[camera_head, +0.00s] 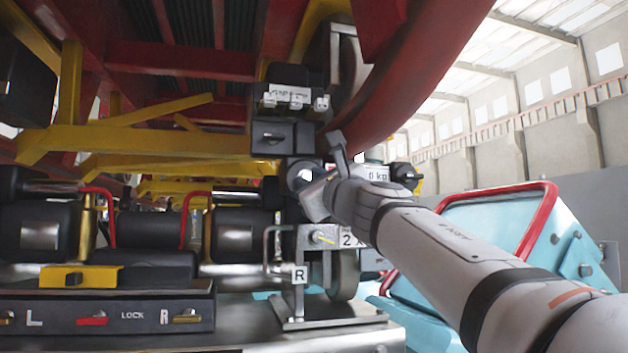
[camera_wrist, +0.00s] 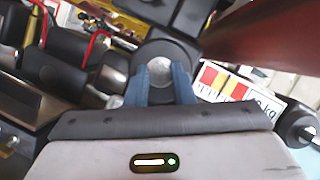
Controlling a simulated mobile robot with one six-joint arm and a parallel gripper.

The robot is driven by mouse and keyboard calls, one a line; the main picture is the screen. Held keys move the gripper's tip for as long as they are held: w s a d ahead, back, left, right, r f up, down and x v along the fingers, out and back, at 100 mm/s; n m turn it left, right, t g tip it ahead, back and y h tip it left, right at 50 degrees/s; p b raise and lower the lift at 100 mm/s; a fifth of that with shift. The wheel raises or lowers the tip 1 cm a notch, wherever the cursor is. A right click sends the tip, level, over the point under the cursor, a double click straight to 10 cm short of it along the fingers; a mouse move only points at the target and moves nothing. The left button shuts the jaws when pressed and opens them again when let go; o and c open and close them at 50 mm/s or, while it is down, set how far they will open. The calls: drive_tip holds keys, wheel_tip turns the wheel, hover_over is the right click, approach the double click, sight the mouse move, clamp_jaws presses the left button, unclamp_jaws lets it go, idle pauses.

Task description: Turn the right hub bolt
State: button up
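The hub bolt (camera_wrist: 160,73) shows in the wrist view as a round silver face set in a dark round housing. My gripper (camera_wrist: 160,78) has its two blue-grey fingers apart, one on each side of the silver face. The tips are at or just in front of the bolt; I cannot tell whether they touch it. In the head view my arm reaches in from the lower right to the hub area below the red curved beam, and my wrist hides most of the bolt there.
The red beam (camera_head: 425,75) curves close above my arm. A gauge marked kg (camera_head: 377,174) is beside my wrist. A stand with an R label (camera_head: 300,274) and a wheel is below. A panel with L, LOCK and R levers (camera_head: 130,318) is lower left.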

drive_tip(key=c, duration=0.3)
drive_tip(key=shift+d, duration=0.2)
clamp_jaws()
drive_tip(key=shift+a, duration=0.2)
drive_tip(key=shift+m, duration=0.3)
drive_tip(key=shift+t+h, duration=0.3)
drive_tip(key=shift+s+a+m+t+h+b, duration=0.1)
drive_tip(key=shift+m+t+h+b, duration=0.4)
drive_tip(key=shift+m, duration=1)
drive_tip(key=shift+m+t+h+b, duration=0.2)
drive_tip(key=shift+m+h+b, duration=0.55)
drive_tip(key=shift+m, duration=0.75)
drive_tip(key=shift+m, duration=0.3)
drive_tip(key=shift+m+t+h+b, duration=0.35)
drive_tip(key=shift+m+h, duration=0.1)
drive_tip(key=shift+m, duration=0.45)
